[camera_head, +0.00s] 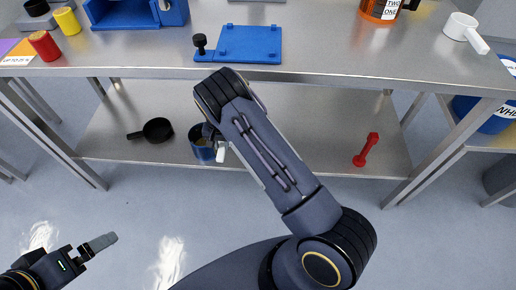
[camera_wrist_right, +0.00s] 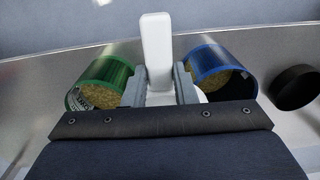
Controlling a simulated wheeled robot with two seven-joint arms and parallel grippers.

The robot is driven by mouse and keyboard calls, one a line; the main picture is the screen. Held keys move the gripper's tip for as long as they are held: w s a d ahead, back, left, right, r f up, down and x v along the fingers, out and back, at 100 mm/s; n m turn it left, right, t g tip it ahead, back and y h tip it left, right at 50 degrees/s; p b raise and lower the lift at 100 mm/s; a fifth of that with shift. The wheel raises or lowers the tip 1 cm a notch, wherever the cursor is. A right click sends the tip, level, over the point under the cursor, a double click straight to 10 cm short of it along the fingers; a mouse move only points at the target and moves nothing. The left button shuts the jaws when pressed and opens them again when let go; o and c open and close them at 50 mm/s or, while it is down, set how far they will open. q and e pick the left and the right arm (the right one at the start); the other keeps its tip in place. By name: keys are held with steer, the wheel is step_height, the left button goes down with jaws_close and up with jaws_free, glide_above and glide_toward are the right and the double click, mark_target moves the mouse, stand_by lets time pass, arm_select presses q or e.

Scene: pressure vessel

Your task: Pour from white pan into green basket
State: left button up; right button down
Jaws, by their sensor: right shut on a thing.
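My right arm reaches down to the lower shelf in the head view, and its gripper (camera_head: 214,134) is mostly hidden behind my arm. In the right wrist view my right gripper (camera_wrist_right: 159,85) is shut on the white handle of the white pan (camera_wrist_right: 156,45); the pan's bowl is mostly hidden by the gripper. The green basket (camera_wrist_right: 117,70) is left of the gripper, with grainy yellowish stuff inside. In the head view it is hidden behind my arm. My left gripper (camera_head: 85,252) is at the lower left, away from the shelf; its opening is unclear.
A blue basket (camera_wrist_right: 222,57) with similar grains is right of the gripper. A black pan (camera_head: 157,130) and a red dumbbell-like object (camera_head: 366,150) lie on the lower shelf. The steel tabletop (camera_head: 320,50) overhangs it. Another white handled vessel (camera_head: 462,27) stands on top.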

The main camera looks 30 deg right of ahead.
steer(key=shift+w+d+f+b, duration=0.3)
steer(key=shift+w+f, duration=0.35)
steer(key=shift+w, duration=0.05)
steer(key=shift+r, duration=0.15)
arm_select(q)
steer(key=shift+f, duration=0.75)
arm_select(e)
steer(key=shift+r, duration=0.15)
arm_select(q)
steer(key=shift+p, duration=0.3)
arm_select(e)
steer(key=shift+r+p, duration=0.6)
steer(key=shift+r, duration=0.9)
arm_select(q)
steer(key=shift+r, duration=0.6)
